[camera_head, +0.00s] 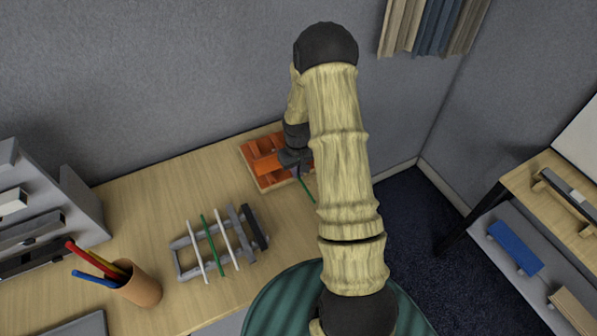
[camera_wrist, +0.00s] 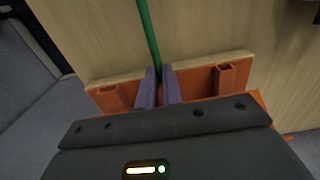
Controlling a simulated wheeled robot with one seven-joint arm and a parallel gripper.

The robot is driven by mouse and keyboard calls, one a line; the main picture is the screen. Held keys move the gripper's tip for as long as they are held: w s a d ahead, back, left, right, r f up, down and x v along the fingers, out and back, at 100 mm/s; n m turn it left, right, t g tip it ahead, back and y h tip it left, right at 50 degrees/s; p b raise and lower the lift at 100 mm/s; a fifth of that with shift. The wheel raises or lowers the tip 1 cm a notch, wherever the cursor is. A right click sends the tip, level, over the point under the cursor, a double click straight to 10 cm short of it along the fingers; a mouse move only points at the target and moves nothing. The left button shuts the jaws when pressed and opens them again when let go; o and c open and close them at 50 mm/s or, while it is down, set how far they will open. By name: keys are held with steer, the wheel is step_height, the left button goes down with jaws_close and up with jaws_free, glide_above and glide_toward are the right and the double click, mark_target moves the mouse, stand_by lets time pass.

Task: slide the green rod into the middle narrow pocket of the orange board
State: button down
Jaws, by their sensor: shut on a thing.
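The orange board (camera_head: 262,163) lies on the wooden table by the wall, with a pale wooden edge. It also shows in the wrist view (camera_wrist: 198,82), with one pocket left of my fingers and one right of them. My gripper (camera_head: 298,172) is over the board's right part. In the wrist view my gripper (camera_wrist: 158,82) is shut on a green rod (camera_wrist: 148,32), which sticks out away from the board. The held rod also shows in the head view (camera_head: 307,190). Its gripped end and the middle pocket are hidden by my fingers and gripper body.
A grey rack (camera_head: 182,258) holds another green rod (camera_head: 211,240) and two white rods in front of the board. An orange-brown cup (camera_head: 140,287) with coloured sticks stands at the lower left. A grey stepped stand (camera_head: 85,208) is at the left.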

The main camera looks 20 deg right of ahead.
steer(key=shift+w, duration=0.15)
steer(key=c, duration=1.5)
jaws_free()
steer(key=shift+r, duration=0.15)
step_height(320, 180, up, 17)
steer(key=b, duration=0.3)
